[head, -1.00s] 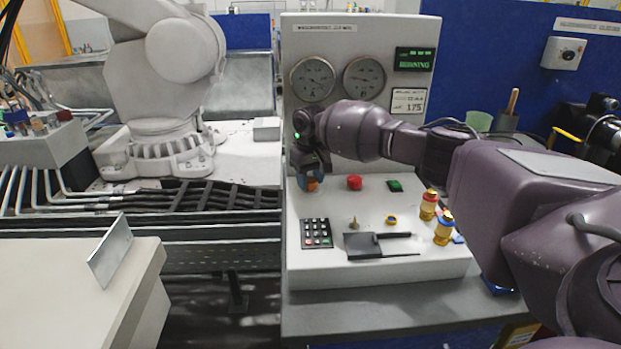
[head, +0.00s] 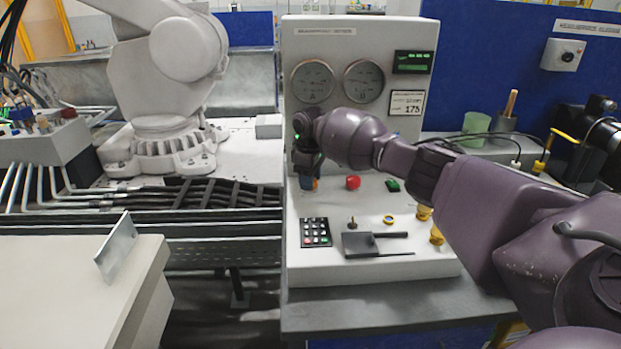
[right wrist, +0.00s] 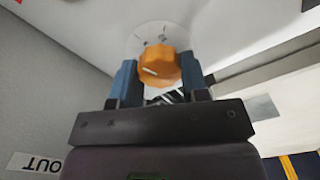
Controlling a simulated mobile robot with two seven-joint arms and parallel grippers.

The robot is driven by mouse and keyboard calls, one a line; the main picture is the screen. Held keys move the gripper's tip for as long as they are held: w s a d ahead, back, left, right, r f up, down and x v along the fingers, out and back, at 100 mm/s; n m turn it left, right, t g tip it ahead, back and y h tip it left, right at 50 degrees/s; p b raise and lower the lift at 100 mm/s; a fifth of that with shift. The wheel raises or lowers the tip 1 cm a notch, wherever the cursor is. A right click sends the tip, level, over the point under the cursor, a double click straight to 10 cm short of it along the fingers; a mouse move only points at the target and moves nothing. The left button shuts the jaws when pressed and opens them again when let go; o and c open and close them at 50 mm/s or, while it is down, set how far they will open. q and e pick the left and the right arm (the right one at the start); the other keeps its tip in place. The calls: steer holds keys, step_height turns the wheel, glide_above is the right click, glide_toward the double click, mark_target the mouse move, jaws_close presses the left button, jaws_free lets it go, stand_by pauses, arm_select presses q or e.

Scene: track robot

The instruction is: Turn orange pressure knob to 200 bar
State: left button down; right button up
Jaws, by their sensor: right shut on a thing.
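The orange pressure knob (right wrist: 158,67) sits on a pale round dial plate (right wrist: 150,38) with dark marks; a light pointer line shows on its face. In the head view only a sliver of the knob (head: 315,183) shows at the left of the console's sloped panel. My right gripper (right wrist: 159,62) has its blue fingers on both sides of the knob, shut on it. In the head view the right gripper (head: 307,181) reaches down to the panel. Two round gauges (head: 313,81) (head: 364,81) are on the upright panel; their readings are too small to tell. My left gripper is not in view.
A red button (head: 353,182) and a green button (head: 392,185) lie right of the knob. A keypad (head: 316,232), a dark plate with a handle (head: 359,245) and gold fittings (head: 437,235) are nearer. A white robot arm (head: 179,50) stands left.

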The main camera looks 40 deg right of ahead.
stand_by(0.5)
steer(key=o, duration=0.9)
steer(key=shift+r+p, duration=0.45)
steer(key=shift+r, duration=3.3)
